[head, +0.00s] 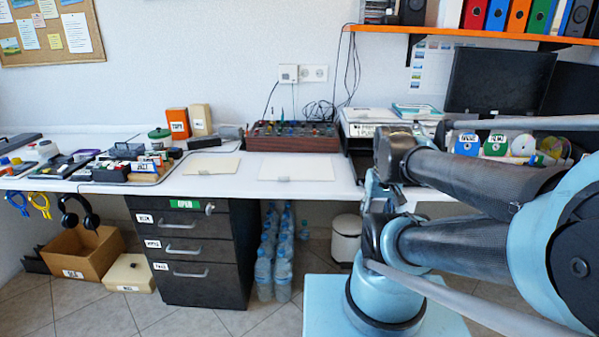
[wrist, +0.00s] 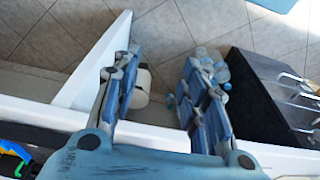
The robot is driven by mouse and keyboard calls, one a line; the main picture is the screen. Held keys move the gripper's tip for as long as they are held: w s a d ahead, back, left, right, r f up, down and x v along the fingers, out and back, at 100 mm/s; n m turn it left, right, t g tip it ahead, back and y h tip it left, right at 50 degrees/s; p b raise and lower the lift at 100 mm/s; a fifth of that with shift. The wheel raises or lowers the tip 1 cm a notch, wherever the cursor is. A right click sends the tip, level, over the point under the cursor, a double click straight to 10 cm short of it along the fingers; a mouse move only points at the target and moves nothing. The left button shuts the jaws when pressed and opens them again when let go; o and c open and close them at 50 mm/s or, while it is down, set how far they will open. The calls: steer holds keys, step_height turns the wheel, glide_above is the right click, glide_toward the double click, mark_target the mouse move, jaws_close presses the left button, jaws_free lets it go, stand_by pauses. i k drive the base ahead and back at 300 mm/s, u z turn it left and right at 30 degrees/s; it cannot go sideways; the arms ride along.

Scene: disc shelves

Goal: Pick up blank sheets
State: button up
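Two pale flat sheets lie on the white desk. I cannot tell whether both are blank. A printer-like tray stack with paper on top (head: 372,116) stands to their right. My gripper (wrist: 160,80) is open and empty in the wrist view, with its two fingers wide apart above the desk's edge and the floor. No sheet shows between the fingers. In the head view my arm hides the gripper tips.
A dark drawer cabinet (head: 190,250), water bottles (head: 275,255) and a white bin (head: 346,238) stand below. An orange shelf (head: 450,33) hangs above right.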

mark_target(272, 168)
steer(key=k, duration=1.3)
steer(key=u, duration=0.15)
steer(key=i, duration=0.75)
steer(key=u, duration=0.45)
